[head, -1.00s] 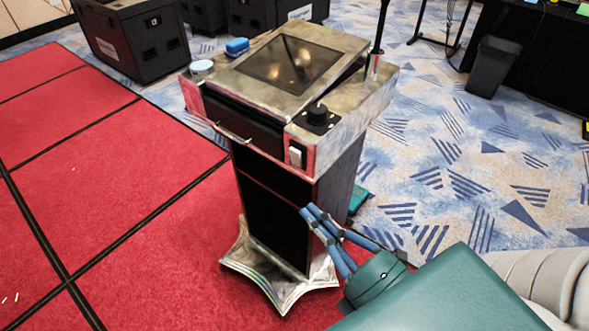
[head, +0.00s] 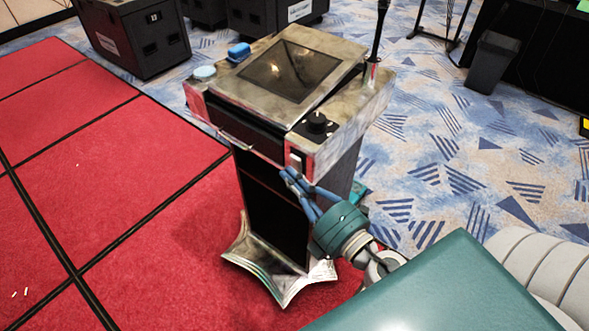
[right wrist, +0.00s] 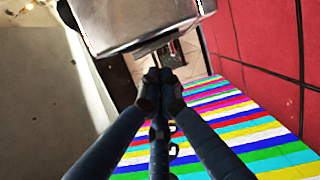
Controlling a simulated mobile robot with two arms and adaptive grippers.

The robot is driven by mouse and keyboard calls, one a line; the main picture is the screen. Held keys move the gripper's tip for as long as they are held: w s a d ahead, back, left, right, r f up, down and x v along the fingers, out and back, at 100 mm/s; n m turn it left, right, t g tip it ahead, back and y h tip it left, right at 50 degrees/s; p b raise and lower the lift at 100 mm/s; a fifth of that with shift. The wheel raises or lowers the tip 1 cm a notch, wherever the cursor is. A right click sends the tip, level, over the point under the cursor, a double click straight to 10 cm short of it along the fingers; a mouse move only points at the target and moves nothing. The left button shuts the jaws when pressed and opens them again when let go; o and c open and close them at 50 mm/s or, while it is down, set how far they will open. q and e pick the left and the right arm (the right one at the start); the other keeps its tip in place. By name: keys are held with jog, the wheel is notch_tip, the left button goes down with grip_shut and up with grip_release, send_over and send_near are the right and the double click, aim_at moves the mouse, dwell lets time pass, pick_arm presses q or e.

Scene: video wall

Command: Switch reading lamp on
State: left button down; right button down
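A lectern (head: 258,197) stands ahead, with a slanted top and a dark inset panel (head: 290,70). A small white rocker switch (head: 297,160) sits on its front right corner. A thin dark upright stem (head: 379,35) rises from the back right of the top; its upper end is out of view. My right gripper (head: 289,176) has its fingertips just below the switch in the head view; I cannot tell if they touch it. In the right wrist view its fingers (right wrist: 159,80) come together, empty, beneath a pale grey block (right wrist: 135,25). My left gripper is not in view.
A black knob (head: 317,121) is on the lectern top near the switch. Black cases (head: 140,38) stand behind. Open red carpet (head: 130,185) lies left; a bin (head: 492,62) stands right.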

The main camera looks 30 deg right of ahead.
jog(key=shift+w+d, duration=0.15)
jog(key=shift+d, duration=0.25)
